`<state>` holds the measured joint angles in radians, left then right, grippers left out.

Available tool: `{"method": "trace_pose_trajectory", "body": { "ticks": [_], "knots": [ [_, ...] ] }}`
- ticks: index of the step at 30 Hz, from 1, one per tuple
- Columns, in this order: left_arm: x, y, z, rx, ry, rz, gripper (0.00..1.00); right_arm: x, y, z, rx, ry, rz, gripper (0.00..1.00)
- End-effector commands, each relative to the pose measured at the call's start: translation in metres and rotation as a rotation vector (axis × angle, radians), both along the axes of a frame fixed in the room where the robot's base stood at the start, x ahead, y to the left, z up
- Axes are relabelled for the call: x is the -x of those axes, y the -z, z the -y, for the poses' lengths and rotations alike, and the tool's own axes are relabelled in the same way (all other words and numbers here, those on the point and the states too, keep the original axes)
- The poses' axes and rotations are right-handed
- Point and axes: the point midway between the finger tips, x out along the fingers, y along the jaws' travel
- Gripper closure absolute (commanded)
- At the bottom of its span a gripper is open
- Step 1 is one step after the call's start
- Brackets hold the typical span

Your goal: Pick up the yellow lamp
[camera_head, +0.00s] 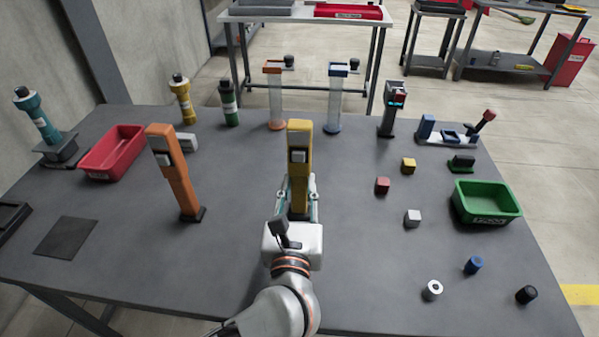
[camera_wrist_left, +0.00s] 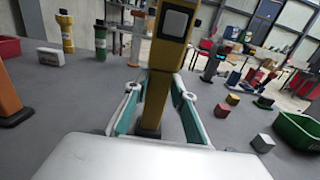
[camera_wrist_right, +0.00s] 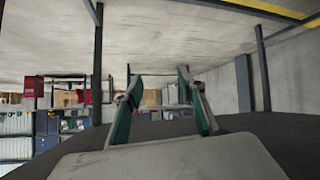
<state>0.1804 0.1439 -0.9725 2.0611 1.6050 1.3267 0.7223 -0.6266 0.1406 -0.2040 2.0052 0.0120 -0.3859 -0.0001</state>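The yellow lamp (camera_head: 299,147) is an upright yellow post with a pale square panel, at the middle of the grey table. In the left wrist view the lamp (camera_wrist_left: 171,52) rises straight ahead, its dark foot on or near the table. My left gripper (camera_head: 299,184) has one finger on each side of the post. In the left wrist view the fingertips (camera_wrist_left: 161,76) meet the post's edges and look closed on it. Part of its lower end is hidden in the head view. My right gripper (camera_wrist_right: 160,78) is open and empty, away from the lamp.
A similar orange post (camera_head: 175,172) stands to the left. A red bin (camera_head: 113,153) is at the left, a green bin (camera_head: 487,202) at the right. Small cubes, including a white one (camera_head: 412,218), lie right of the lamp. Flashlight-like cylinders and clear tubes stand along the back.

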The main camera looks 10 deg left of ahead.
Motion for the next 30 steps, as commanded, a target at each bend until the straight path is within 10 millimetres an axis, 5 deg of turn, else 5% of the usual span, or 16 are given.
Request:
{"method": "trace_pose_trajectory", "body": {
  "ticks": [11, 24, 30],
  "knots": [
    [0.0, -0.006, 0.0, 0.001, 0.0, 0.003, 1.0, 0.001, 0.0, 0.001, 0.002, 0.002, -0.002, 0.6],
    [0.0, -0.082, 0.0, 0.004, 0.0, 0.006, 1.0, 0.009, -0.006, -0.001, -0.011, 0.003, -0.016, 0.6],
    [0.0, -0.1, 0.0, 0.002, 0.0, 0.004, 1.0, 0.009, -0.008, -0.004, -0.019, 0.002, -0.017, 0.6]
  ]
}}
